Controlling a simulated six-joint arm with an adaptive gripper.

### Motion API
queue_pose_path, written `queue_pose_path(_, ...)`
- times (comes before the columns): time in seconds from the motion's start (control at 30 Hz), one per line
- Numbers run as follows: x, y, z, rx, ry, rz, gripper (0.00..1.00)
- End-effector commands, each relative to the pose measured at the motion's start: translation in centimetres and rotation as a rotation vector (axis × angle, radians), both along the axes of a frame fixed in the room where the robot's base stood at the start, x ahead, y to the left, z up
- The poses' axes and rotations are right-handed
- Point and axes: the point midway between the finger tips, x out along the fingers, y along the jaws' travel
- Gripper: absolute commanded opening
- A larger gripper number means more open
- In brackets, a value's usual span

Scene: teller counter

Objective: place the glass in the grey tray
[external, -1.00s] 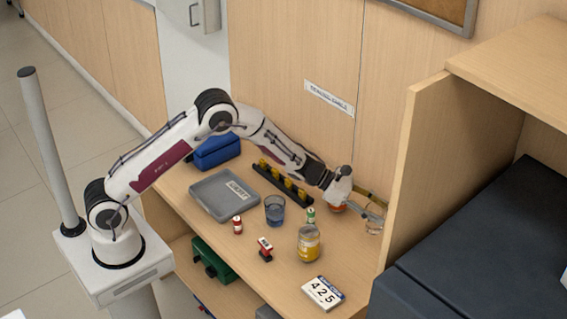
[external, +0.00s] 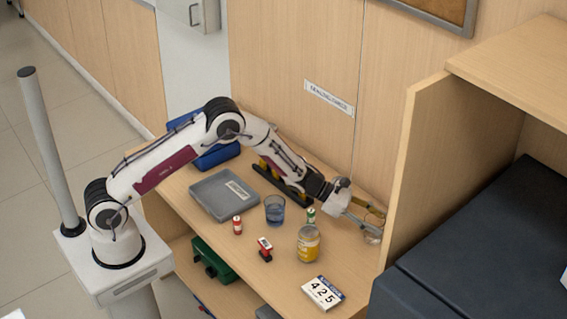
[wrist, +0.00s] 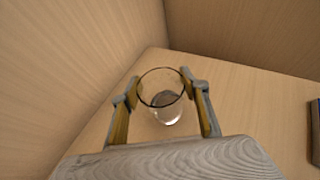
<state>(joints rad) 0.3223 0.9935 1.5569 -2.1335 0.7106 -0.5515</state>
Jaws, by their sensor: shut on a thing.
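A clear glass (external: 373,237) is at the far right end of the counter, by the wooden side panel. My gripper (external: 374,222) is shut on it, with one finger on each side of its upper part. In the wrist view the glass (wrist: 161,103) is upright between the fingers (wrist: 160,92). I cannot tell whether its base touches the counter. The grey tray (external: 211,201) lies flat on the left part of the counter, with a white label on it and no glass in it.
Between tray and gripper stand a blue tumbler (external: 275,209), a yellow-filled jar (external: 308,243), a green-capped bottle (external: 311,215), a small red jar (external: 237,225) and a red stamp (external: 265,249). A dark rack (external: 283,186) is behind. A number card (external: 323,293) lies in front.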

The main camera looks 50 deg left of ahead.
Motion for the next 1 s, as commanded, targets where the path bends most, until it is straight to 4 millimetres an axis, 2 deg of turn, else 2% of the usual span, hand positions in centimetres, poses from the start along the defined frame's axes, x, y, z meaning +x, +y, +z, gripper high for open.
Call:
queue_pose_path(0.03, 0.0, 0.0, 0.0, -0.001, -0.001, 0.000, 0.04)
queue_pose_path(0.07, 0.0, 0.0, -0.1, 0.000, 0.000, 0.000, 0.47)
queue_pose_path(0.1, 0.0, 0.0, -0.1, 0.000, 0.000, 0.000, 0.58)
queue_pose_path(0.13, 0.0, 0.0, -0.1, 0.000, 0.000, 0.000, 0.61)
queue_pose_path(0.67, -0.2, 0.3, 0.2, 0.000, 0.000, 0.000, 0.61)
queue_pose_path(1.0, -1.5, 2.4, 1.5, -0.001, -0.001, 0.001, 0.61)
